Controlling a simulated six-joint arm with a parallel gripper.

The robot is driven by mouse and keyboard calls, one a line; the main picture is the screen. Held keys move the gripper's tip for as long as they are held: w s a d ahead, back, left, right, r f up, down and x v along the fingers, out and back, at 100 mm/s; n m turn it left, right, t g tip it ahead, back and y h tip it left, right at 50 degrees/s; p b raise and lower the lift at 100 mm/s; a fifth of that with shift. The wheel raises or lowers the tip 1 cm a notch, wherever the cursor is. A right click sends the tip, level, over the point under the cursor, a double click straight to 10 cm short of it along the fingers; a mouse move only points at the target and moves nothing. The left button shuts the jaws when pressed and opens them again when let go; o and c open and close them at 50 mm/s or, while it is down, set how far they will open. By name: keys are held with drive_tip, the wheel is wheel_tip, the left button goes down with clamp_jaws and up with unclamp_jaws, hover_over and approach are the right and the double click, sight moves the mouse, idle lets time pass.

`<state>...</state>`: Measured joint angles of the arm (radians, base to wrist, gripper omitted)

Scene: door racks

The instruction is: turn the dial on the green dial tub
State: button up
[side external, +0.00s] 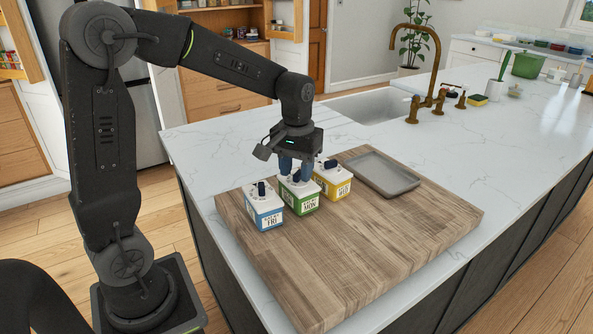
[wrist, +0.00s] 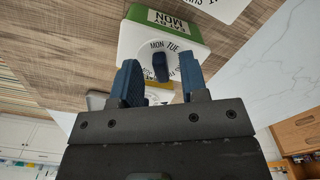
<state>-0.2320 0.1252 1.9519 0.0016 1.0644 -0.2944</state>
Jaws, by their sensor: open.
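The green dial tub (side external: 303,203) stands upright on the wooden board, between a blue tub and a yellow tub. In the wrist view, the green tub (wrist: 170,24) shows day names printed around a dark blue dial (wrist: 160,68). My gripper (side external: 294,170) is right over the tub, pointing down. In the wrist view, its blue fingers (wrist: 159,64) are open, one on each side of the dial, with visible gaps. Whether they are down at the dial's height is unclear.
The blue tub (side external: 265,214) is close on the left and the yellow tub (side external: 334,184) close on the right, each with a dark knob. A grey tray (side external: 378,180) lies behind to the right. The front of the wooden board (side external: 345,265) is clear.

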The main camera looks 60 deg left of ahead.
drive_tip(key=shift+f, duration=0.3)
drive_tip(key=shift+c, duration=0.3)
clamp_jaws()
drive_tip(key=m, duration=0.4)
drive_tip(key=shift+a, duration=0.15)
drive_tip(key=shift+a+m, duration=0.15)
drive_tip(key=shift+m, duration=2.25)
